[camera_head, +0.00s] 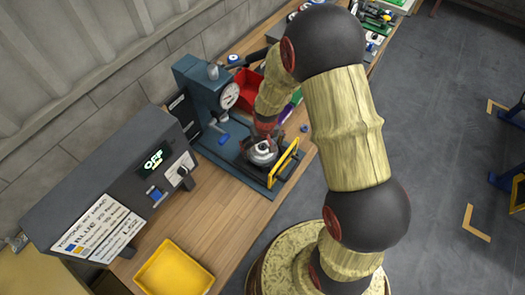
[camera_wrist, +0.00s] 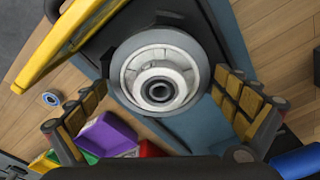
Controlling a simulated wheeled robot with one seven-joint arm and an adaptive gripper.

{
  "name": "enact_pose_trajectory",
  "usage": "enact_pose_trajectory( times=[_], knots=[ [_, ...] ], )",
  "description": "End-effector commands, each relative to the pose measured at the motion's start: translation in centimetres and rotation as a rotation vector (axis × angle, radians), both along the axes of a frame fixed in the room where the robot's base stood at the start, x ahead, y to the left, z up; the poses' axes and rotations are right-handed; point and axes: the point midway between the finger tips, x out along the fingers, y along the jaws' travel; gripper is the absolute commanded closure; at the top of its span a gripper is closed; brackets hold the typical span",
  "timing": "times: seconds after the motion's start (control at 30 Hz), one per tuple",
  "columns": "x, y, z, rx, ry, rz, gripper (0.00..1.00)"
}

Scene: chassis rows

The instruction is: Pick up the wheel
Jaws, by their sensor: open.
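The wheel (camera_wrist: 158,78), round with a white-grey hub and a dark centre hole, lies in the fixture of the blue-grey press (camera_head: 205,95). In the head view the wheel (camera_head: 263,154) shows as a small pale disc beside the yellow bar. My gripper (camera_wrist: 159,90) is open, with one finger to each side of the wheel in the wrist view. In that view both fingers look clear of the rim; whether they touch it cannot be told. In the head view my arm and wrist hide much of the gripper.
The yellow guard bar (camera_head: 284,162) stands close beside the wheel. A dark control box (camera_head: 130,185) with a lit display is left of the press. A yellow tray (camera_head: 174,270) sits at the table's front. Red (camera_head: 248,88) and purple (camera_wrist: 106,134) bins lie behind.

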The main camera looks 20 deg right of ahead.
Motion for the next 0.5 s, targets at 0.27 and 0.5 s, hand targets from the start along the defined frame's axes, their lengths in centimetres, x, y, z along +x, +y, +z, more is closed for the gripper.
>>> enact_pose_trajectory(
  times=[0.27,0.5],
  knots=[
    [0.05,0.02,0.06,0.0,-0.001,0.0,0.05],
    [0.05,0.02,0.08,0.0,-0.001,0.0,0.19]
  ],
)
